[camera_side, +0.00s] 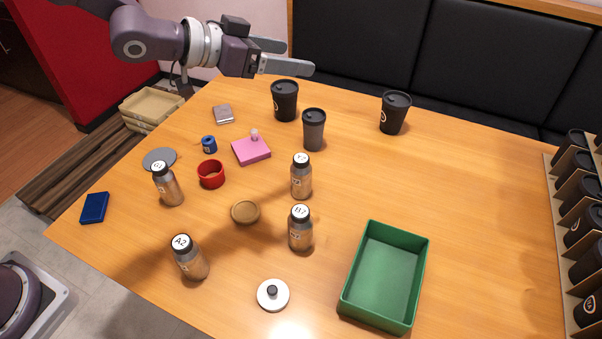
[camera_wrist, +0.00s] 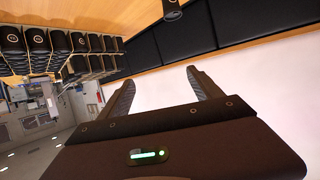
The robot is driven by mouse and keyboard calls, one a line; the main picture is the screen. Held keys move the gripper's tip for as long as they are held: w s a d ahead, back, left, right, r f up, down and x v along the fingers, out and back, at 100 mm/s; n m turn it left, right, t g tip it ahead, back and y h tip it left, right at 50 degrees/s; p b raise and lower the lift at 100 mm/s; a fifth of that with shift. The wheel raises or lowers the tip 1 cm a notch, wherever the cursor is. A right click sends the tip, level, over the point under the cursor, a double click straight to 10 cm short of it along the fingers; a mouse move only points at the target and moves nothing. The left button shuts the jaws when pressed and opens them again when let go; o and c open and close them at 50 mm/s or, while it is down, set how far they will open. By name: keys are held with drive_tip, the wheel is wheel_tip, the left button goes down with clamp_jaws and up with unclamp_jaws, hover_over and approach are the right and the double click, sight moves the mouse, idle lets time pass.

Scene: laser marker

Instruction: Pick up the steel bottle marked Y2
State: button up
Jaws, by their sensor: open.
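Several steel bottles with dark necks and white lid labels stand upright on the wooden table. One (camera_side: 301,182) stands right of centre behind another; its label is too small to read surely, and may be Y2. The bottle in front of it (camera_side: 300,235) has a label starting with B. A bottle marked A2 (camera_side: 193,264) stands at the front left. Another (camera_side: 168,188), its label perhaps C1 or G1, stands at the left. My gripper (camera_side: 297,57) is open and empty, high over the table's far edge, well away from the bottles. The wrist view shows its spread fingers (camera_wrist: 160,82) and no bottles.
Dark cups (camera_side: 285,101), (camera_side: 313,130), (camera_side: 395,113) stand at the back. A green tray (camera_side: 345,300) is at the front right. The right tabletop is clear.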

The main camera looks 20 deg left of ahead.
sight(294, 176)
wheel_tip(294, 176, down, 31)
drive_tip(key=shift+r, duration=0.2)
drive_tip(key=x, duration=0.7)
drive_tip(key=shift+w+a+f, duration=0.2)
drive_tip(key=shift+a+f, duration=0.1)
drive_tip(key=c, duration=1.6)
